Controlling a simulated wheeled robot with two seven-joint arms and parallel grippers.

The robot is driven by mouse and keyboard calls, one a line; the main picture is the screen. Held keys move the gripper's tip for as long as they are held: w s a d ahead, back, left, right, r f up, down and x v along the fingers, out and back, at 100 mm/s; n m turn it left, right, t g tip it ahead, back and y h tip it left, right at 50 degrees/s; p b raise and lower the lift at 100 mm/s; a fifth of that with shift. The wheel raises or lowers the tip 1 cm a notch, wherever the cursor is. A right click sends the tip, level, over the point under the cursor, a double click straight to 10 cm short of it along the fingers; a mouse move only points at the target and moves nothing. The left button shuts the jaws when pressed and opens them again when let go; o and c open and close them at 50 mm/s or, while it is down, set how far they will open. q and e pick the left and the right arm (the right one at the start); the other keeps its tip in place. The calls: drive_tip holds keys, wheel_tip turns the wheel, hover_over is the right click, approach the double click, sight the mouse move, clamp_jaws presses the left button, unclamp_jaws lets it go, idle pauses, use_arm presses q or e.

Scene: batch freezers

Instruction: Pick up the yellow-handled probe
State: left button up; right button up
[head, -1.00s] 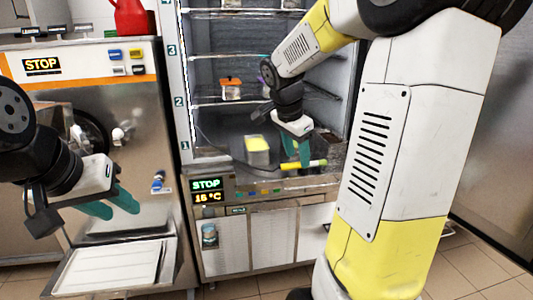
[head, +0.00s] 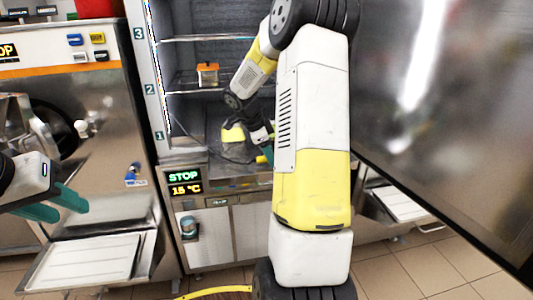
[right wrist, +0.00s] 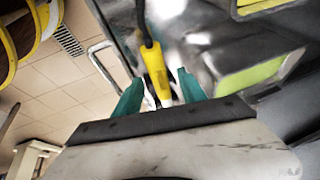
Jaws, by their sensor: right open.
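The yellow-handled probe (right wrist: 155,70) shows in the right wrist view, with a dark cable at its far end. Its near end lies between the two teal fingers of my right gripper (right wrist: 160,90), which are apart, with a gap on each side. In the head view only a small yellow piece of the probe (head: 261,159) shows at the cabinet's front ledge; my right arm hides the rest. My right gripper (head: 267,150) is mostly hidden there too. My left gripper (head: 57,204) is open and empty in front of the left machine.
A yellow-lidded tub (head: 233,134) stands close to the right gripper in the open cabinet. An orange-lidded container (head: 208,75) is on the shelf above. A steel panel (head: 430,110) stands at the right. A white tray (head: 85,262) juts out at lower left.

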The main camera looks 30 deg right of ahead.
drive_tip(key=shift+d+f, duration=0.15)
drive_tip(key=shift+f, duration=0.1)
drive_tip(key=shift+f, duration=0.25)
idle(0.4)
drive_tip(key=shift+c, duration=0.5)
clamp_jaws()
